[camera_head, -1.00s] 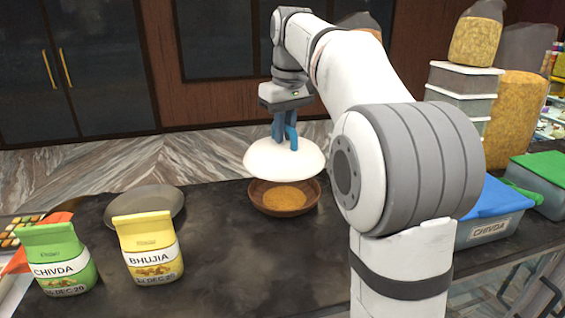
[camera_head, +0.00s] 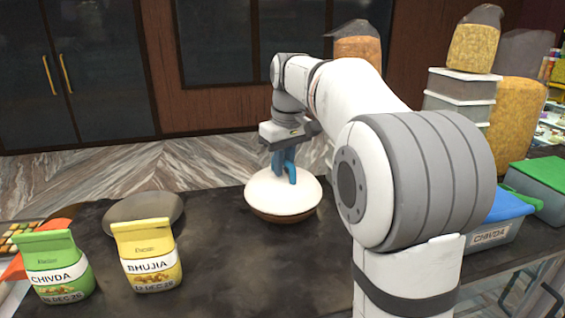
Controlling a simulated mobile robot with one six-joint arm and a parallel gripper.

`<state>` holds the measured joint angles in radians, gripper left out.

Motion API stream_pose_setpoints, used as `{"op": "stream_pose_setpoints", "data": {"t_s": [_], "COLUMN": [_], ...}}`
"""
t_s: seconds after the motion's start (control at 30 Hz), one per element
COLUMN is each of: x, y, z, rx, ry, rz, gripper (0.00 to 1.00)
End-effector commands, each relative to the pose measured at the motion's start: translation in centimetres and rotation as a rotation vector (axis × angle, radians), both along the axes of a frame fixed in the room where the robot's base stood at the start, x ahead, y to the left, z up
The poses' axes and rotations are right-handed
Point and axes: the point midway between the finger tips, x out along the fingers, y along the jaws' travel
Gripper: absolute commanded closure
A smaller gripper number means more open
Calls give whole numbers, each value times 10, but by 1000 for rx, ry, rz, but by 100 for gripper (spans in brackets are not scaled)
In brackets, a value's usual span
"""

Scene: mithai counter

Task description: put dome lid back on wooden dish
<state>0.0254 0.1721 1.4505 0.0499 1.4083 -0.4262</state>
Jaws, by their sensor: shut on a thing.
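The white dome lid (camera_head: 283,195) sits over the wooden dish (camera_head: 284,217) on the dark counter. Only a thin brown edge of the dish shows below the lid; its yellow-orange filling is hidden. The lid looks level and appears to rest on the dish rim, though I cannot tell if it touches all around. My gripper (camera_head: 284,172), with blue fingers, points down at the lid's top and is shut on the lid there. The part between the fingertips is hidden.
A green Chivda packet (camera_head: 55,266) and a yellow Bhujia packet (camera_head: 148,257) stand at the left front. A grey round plate (camera_head: 118,208) lies behind them. Tubs with blue (camera_head: 508,205) and green (camera_head: 543,172) lids stand at right. The counter (camera_head: 235,270) in front of the dish is clear.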

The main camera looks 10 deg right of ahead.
Motion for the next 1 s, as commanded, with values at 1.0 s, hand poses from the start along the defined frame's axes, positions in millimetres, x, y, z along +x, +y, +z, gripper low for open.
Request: {"op": "stream_pose_setpoints", "data": {"t_s": [1.0], "x": [-5], "y": [-4], "z": [62], "rx": [0], "ry": [-4], "rz": [-2], "gripper": [65]}}
